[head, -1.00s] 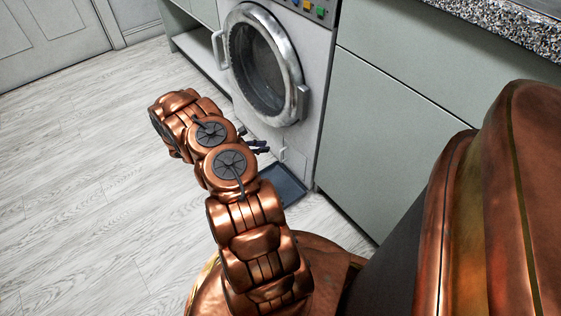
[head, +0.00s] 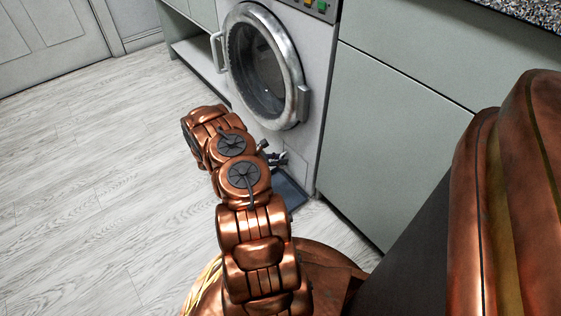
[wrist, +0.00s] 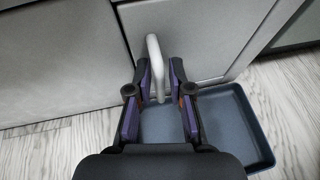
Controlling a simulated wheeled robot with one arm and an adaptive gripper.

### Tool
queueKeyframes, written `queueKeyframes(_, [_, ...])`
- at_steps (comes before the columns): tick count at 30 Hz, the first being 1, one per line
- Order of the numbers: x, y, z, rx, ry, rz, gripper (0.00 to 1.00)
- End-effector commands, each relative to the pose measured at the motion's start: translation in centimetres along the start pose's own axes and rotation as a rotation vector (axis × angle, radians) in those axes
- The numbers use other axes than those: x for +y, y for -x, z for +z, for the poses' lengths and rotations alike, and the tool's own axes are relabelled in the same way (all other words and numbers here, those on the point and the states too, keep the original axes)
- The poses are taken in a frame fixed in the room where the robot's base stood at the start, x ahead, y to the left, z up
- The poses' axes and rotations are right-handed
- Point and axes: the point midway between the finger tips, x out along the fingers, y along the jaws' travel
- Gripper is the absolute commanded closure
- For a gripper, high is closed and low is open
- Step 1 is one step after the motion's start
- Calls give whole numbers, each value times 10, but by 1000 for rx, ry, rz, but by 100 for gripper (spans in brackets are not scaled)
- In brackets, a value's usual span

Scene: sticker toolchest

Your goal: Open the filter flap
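The filter flap (wrist: 205,35) is a light grey panel low on the front of the washing machine (head: 312,110). It looks closed in the wrist view. A pale bar handle (wrist: 155,62) stands out from its left side. My gripper (wrist: 160,68) is open, with its dark and purple fingers on either side of the handle's lower end. There is a visible gap between the handle and the right finger; I cannot tell whether the left finger touches it. In the head view my gripper (head: 277,158) is at the machine's lower front, partly hidden by my arm.
A shallow blue-grey tray (wrist: 255,140) lies on the floor below the flap; it also shows in the head view (head: 292,190). The round door (head: 300,75) above is closed. Grey-green cabinets (head: 385,130) stand to the right. The wooden floor (head: 90,180) at left is clear.

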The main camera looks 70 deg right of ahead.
Motion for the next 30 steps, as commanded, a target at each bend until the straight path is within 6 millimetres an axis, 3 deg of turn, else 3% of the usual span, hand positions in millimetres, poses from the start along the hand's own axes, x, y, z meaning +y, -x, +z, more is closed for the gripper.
queueKeyframes(8, [0, -2, 0, 0, 0, 1, 80])
queueKeyframes(15, [0, -1, 0, 0, 0, 1, 100])
queueKeyframes(30, [0, -1, 0, 0, 0, 1, 100])
